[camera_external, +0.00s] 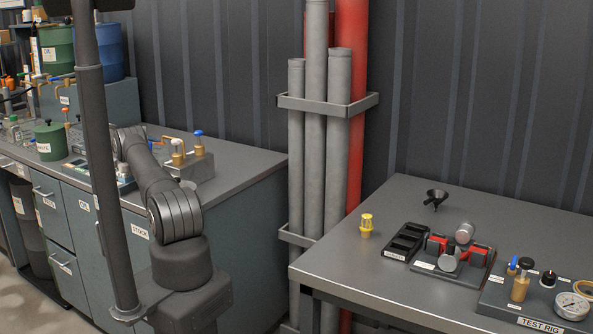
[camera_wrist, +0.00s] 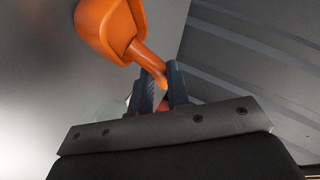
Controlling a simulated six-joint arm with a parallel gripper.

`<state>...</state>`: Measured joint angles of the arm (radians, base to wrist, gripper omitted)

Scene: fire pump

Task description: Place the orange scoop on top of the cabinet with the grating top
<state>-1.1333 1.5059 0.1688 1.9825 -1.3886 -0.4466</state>
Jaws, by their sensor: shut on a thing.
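The orange scoop (camera_wrist: 103,28) shows in the wrist view, with its bowl at the upper left and its handle slanting down to the right. My gripper (camera_wrist: 162,76) is shut on the handle between its two dark fingers. In the external view my arm reaches to the left bench, and the gripper and scoop are hidden behind the arm and a dark post. A grey-blue cabinet (camera_external: 105,103) at the back left bears a green drum and a blue drum. I cannot make out a grating on its top.
The left bench (camera_external: 240,165) holds a green pot (camera_external: 50,140), bottles and a block with brass valves (camera_external: 190,165). The dark post (camera_external: 97,150) stands in front. The right bench (camera_external: 335,255) carries a funnel, a yellow fitting, a black tray and a test rig.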

